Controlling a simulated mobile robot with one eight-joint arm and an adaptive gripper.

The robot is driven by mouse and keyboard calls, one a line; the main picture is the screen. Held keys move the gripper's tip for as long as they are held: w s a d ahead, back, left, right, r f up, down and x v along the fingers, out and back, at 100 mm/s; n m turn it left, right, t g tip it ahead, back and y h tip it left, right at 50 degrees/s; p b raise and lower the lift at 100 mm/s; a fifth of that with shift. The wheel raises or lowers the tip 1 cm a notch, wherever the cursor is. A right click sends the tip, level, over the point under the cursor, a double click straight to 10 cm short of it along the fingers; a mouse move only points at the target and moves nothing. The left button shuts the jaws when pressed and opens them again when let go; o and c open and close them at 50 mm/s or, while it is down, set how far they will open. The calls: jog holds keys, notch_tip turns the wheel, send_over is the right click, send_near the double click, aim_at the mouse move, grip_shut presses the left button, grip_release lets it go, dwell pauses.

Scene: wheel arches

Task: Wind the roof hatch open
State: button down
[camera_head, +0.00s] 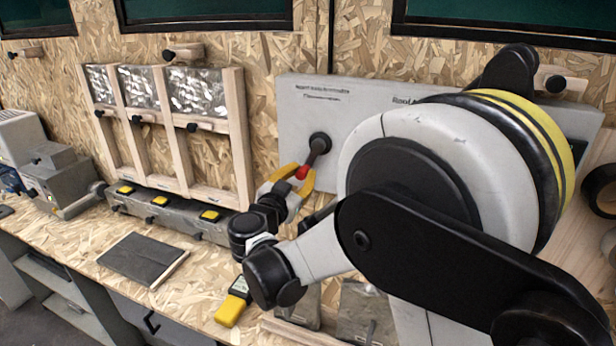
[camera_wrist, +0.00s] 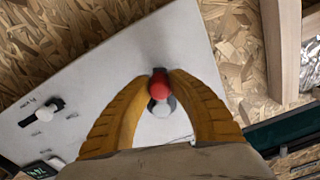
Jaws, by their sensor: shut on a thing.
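A crank with a black hub (camera_head: 319,142) and a red knob (camera_head: 302,172) is mounted on a pale grey panel (camera_head: 300,110) with small print on the wall. Its short arm points down and slightly left. My gripper (camera_head: 298,180) has its yellow fingers closed around the red knob from below. In the wrist view the red knob (camera_wrist: 160,82) sits between the fingertips of my gripper (camera_wrist: 161,90), and the pale panel (camera_wrist: 100,70) lies behind. No roof hatch can be made out. My arm hides much of the panel's right part.
A wooden frame with silvery sheets (camera_head: 198,90) stands left of the panel, above a grey strip with yellow-topped switches (camera_head: 160,200). The chipboard bench holds a dark pad (camera_head: 142,258), a yellow meter (camera_head: 232,304) and a grey machine (camera_head: 62,182). A black ring (camera_head: 602,190) is at right.

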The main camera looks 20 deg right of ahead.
jog(key=a+r+m, duration=0.1)
jog(key=m, duration=0.2)
jog(key=w+a+r+m+p, duration=0.1)
jog(key=r+m, duration=0.1)
jog(key=m, duration=0.1)
jog(key=w+a+r+m, duration=0.1)
jog(key=m, duration=0.2)
jog(key=shift+w+r+m+p, duration=0.1)
jog(key=shift+r+m+p, duration=0.1)
jog(key=shift+m+p, duration=0.15)
jog(key=shift+a+r+m+p, duration=0.1)
jog(key=shift+r+m+p, duration=0.4)
jog(key=shift+m, duration=0.75)
jog(key=shift+r, duration=0.15)
jog(key=c, duration=1.2)
grip_release()
